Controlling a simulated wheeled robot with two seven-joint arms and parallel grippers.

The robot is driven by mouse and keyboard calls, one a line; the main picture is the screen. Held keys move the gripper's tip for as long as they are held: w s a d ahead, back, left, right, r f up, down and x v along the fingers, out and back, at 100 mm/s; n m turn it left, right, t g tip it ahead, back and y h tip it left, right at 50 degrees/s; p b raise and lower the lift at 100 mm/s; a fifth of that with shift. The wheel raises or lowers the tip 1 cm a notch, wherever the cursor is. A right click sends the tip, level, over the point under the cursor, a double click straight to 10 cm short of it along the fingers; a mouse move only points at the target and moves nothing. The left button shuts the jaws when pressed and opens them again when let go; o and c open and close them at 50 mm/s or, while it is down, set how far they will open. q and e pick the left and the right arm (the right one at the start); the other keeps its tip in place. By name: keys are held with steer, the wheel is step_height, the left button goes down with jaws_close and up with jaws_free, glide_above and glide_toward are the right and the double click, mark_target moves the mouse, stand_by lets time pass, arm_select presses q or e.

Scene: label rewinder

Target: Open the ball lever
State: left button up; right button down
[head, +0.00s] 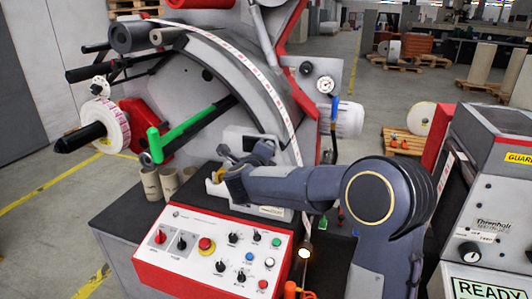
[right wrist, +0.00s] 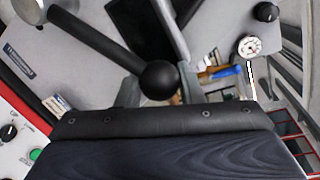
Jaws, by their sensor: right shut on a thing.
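The ball lever's black ball (right wrist: 159,80) shows in the middle of the right wrist view, with its dark rod running up and left to a pale round hub. My right gripper (right wrist: 160,86) is shut on the ball, with a grey finger on either side of it. In the head view my right gripper (head: 226,168) is in front of the machine's lower panel, reached from the right by my arm. The ball cannot be made out there behind the gripper and wrist. My left gripper is in neither view.
A green-handled lever (head: 190,130) extends left of my gripper. Several cardboard cores (head: 168,180) stand beside it. A control panel (head: 215,250) with knobs and a red stop button lies below. A label roll (head: 104,125) hangs at left, and another machine (head: 490,190) stands at right.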

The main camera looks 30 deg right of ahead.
steer(key=shift+w+a+r, duration=0.15)
steer(key=shift+a+r, duration=0.1)
steer(key=shift+r, duration=0.2)
steer(key=c, duration=1.1)
jaws_free()
steer(key=shift+c, duration=0.2)
steer(key=shift+o, duration=0.9)
steer(key=shift+a, duration=0.1)
steer(key=shift+w+f, duration=0.15)
steer(key=shift+a, duration=0.1)
